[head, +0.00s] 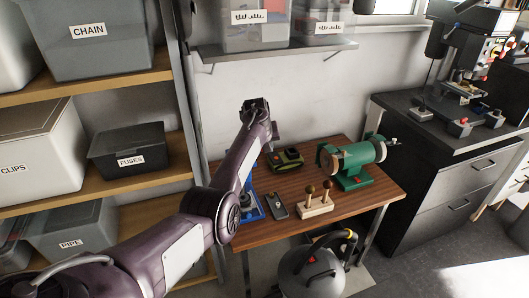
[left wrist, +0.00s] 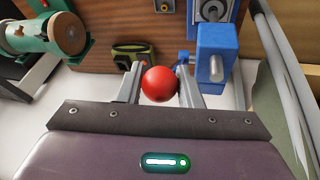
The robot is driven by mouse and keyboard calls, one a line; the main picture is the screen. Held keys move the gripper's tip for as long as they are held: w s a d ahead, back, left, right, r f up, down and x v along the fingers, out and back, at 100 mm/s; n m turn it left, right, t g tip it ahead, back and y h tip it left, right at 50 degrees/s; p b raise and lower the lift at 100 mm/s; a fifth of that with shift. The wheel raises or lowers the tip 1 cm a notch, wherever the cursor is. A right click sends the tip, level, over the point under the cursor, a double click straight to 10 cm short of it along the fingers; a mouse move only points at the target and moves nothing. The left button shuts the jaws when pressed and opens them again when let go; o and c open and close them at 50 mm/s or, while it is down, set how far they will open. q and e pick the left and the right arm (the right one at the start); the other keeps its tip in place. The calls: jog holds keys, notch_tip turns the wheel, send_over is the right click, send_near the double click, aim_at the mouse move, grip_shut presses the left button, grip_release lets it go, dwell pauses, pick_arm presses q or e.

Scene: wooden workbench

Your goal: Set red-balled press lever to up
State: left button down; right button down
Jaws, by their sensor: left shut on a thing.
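The red ball (left wrist: 159,84) of the press lever shows in the left wrist view. It sits between the two fingers of my left gripper (left wrist: 158,72), which is shut on it. The blue press (left wrist: 217,50) is just beyond and to the right of the ball in that view. In the head view my left arm covers most of the press, and only part of its blue base (head: 249,212) shows. The ball, the lever and my left fingertips are hidden there. How far the lever is tilted cannot be told. My right gripper is not in view.
The wooden workbench (head: 355,205) also holds a green grinder (head: 352,160), a black-and-green device (head: 286,160), a dark handheld device (head: 278,206) and a wooden block with two ball-topped sticks (head: 318,207). A wall shelf (head: 275,50) hangs above. Shelves with bins stand at left.

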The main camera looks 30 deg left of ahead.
pick_arm(q)
jog(key=shift+w+a+r, duration=0.15)
jog(key=shift+a+r, duration=0.05)
jog(key=shift+r, duration=0.2)
jog(key=c, duration=1.4)
grip_release()
jog(key=shift+c, duration=0.2)
jog(key=o, duration=0.4)
jog(key=shift+f, duration=0.25)
jog(key=shift+b+v, duration=0.85)
jog(key=shift+v, duration=3.05)
jog(key=shift+f, duration=0.1)
